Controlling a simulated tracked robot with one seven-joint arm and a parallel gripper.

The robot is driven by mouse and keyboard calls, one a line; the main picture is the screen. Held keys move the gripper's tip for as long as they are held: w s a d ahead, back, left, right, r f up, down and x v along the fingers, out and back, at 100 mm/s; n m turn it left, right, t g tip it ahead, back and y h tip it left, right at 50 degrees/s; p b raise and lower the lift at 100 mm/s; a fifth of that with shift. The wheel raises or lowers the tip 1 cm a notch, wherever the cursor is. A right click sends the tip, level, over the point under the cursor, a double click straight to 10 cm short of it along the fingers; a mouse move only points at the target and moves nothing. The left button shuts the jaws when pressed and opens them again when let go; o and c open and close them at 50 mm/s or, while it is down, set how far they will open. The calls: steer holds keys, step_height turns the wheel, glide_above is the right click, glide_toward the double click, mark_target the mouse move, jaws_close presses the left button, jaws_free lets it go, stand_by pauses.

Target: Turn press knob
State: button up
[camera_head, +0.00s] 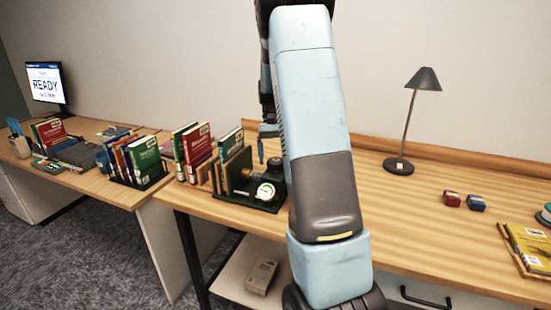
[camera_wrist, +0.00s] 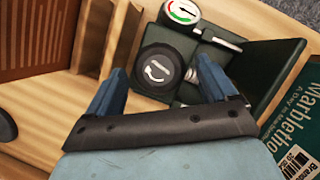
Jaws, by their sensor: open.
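The press (camera_head: 250,190) is a dark green frame on the desk, with a round gauge and a book in it. In the wrist view its knob (camera_wrist: 157,70) is a dark disc with a white curved arrow. The gauge (camera_wrist: 182,11) with red and green bands sits just beyond the knob; it also shows in the head view (camera_head: 266,191). My gripper (camera_wrist: 160,68) is open, one blue finger on each side of the knob. I cannot tell whether the fingers touch it. In the head view my gripper (camera_head: 262,150) is partly hidden by my arm, above the press.
Upright books (camera_head: 192,150) stand left of the press. A lamp (camera_head: 410,120), red (camera_head: 451,199) and blue (camera_head: 476,203) blocks and a yellow book (camera_head: 530,247) are right.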

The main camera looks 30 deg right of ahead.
steer(key=v, duration=1.3)
steer(key=s+a+r+n+t+h, duration=0.15)
steer(key=s+a+r+t, duration=0.5)
steer(key=s+a, duration=0.7)
steer(key=s+a+f+n+t, duration=0.1)
steer(key=s+a, duration=0.2)
steer(key=s, duration=0.6)
steer(key=s+a+f+n+t, duration=0.1)
steer(key=s+a+t, duration=0.1)
steer(key=s, duration=0.6)
steer(key=shift+s+a+f+n, duration=0.25)
steer(key=shift+s+a+n, duration=0.15)
steer(key=shift+a, duration=0.45)
